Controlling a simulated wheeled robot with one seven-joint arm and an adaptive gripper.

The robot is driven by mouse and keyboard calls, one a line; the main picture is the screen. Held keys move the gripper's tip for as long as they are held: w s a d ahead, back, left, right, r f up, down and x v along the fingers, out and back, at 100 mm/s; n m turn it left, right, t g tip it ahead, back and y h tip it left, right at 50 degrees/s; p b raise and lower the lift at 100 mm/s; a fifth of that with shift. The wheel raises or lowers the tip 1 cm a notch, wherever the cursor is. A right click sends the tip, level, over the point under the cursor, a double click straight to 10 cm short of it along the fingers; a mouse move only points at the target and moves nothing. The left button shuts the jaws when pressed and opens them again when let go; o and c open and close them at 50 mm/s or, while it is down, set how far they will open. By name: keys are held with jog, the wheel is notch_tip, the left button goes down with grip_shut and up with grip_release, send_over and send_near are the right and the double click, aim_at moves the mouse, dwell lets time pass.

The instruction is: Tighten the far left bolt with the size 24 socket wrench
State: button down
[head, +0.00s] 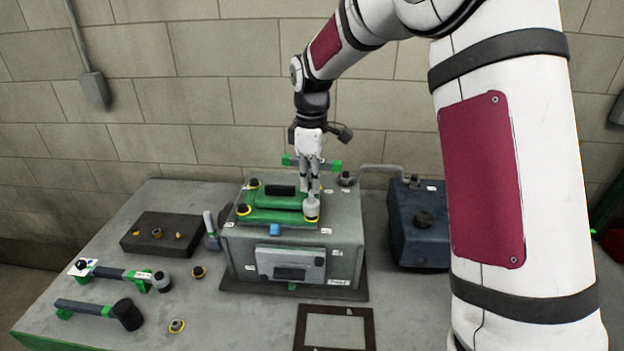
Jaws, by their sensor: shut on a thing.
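The engine block's green cover (272,214) has dark bolts with yellow rings. The far left bolt (253,184) is at its back left corner and the near left bolt (243,209) at its front left. My gripper (310,189) points down over the cover's right side, shut. A light grey cylindrical piece (311,204), seemingly the socket end of the held tool, is right below the fingertips over the near right corner, with a yellow ring at its foot. Its size is not readable. The far right corner is hidden by my gripper.
A dark tray (163,233) holds small parts. A blue-grey container (420,222) stands right of the grey engine block (345,240). A dark frame (335,310) lies in front.

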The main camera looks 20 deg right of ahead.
jog(key=n, duration=0.7)
jog(key=shift+p, duration=0.35)
jog(key=n, duration=0.7)
jog(key=shift+p, duration=0.3)
jog(key=shift+f, duration=0.75)
jog(key=m, duration=0.9)
jog(key=shift+b, duration=0.35)
